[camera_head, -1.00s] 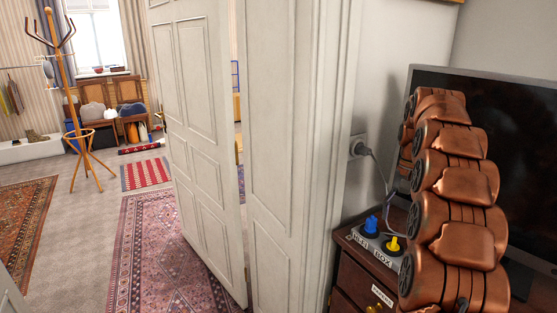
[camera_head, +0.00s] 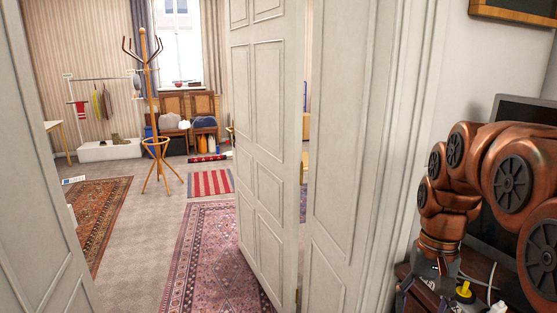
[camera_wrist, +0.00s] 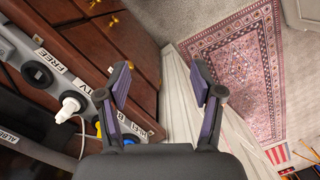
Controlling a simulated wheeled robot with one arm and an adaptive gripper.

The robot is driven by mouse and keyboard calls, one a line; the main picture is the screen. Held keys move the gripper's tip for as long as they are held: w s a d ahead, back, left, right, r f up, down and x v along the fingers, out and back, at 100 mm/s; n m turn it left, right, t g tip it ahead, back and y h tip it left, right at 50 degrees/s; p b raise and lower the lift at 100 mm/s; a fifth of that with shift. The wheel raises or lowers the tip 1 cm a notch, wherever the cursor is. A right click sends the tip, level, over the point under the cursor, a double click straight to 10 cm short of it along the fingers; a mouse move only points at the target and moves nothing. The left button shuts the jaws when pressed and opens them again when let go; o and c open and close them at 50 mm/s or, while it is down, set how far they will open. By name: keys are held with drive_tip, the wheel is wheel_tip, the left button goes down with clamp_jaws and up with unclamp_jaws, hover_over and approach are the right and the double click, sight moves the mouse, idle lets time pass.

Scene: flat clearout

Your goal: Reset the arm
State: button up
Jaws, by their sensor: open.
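My copper-coloured arm is bent at the right of the head view, with my gripper (camera_head: 424,298) hanging low, pointing down near the dark cabinet (camera_head: 402,270). In the wrist view my gripper (camera_wrist: 160,83) has its two purple-padded fingers spread apart, with nothing between them. Beyond the fingers the wrist view shows the drawer fronts (camera_wrist: 123,45) on the left and the pale door frame (camera_wrist: 180,105) on the right. The gripper appears apart from both, though the exact gap is hard to tell.
A black screen (camera_head: 520,108) stands behind my arm. A strip with labels and a white plug (camera_wrist: 72,103) lies left of the fingers. A white panelled door (camera_head: 265,140) stands open ahead. A patterned rug (camera_head: 212,260) and a wooden coat stand (camera_head: 158,148) are beyond it.

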drive_tip(key=s+a+f+n, duration=0.2)
drive_tip(key=s+a+f, duration=0.2)
drive_tip(key=s, duration=0.6)
drive_tip(key=s+a+f+n, duration=0.1)
drive_tip(key=s+a+f, duration=0.3)
drive_tip(key=s, duration=0.6)
drive_tip(key=shift+n+h, duration=0.4)
